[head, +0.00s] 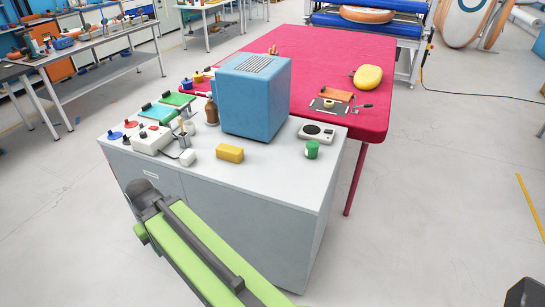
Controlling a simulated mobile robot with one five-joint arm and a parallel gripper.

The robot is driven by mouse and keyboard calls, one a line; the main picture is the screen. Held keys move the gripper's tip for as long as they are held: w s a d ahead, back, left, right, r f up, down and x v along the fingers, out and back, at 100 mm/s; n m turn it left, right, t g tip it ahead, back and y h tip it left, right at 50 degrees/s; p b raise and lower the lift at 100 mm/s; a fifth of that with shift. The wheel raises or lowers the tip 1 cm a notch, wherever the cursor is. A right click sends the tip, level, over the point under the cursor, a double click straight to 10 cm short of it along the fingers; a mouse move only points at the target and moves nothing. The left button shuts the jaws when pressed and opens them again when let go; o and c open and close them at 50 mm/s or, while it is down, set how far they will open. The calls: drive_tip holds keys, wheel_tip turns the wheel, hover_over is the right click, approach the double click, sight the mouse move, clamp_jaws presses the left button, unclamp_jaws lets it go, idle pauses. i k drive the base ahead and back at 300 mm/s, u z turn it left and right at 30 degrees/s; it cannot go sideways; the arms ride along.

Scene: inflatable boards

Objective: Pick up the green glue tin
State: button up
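The green glue tin (312,150) is a small upright green cylinder. It stands near the right front edge of the grey cabinet top (262,179), just in front of a white scale-like device (321,133). My green and black arm crosses the lower part of the head view, in front of the cabinet and clear of the tin. The fingers of my gripper do not show, so I cannot see whether it is open or holds anything.
A blue box-shaped machine (252,100) stands behind and left of the tin. A yellow block (229,153) lies in front of that machine. Bottles, cups and colored pads crowd the cabinet's left side. A red-topped table (320,60) adjoins behind.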

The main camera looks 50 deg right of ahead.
sight(312, 145)
drive_tip(key=z, duration=0.35)
drive_tip(key=i, duration=1.05)
drive_tip(key=u, duration=0.3)
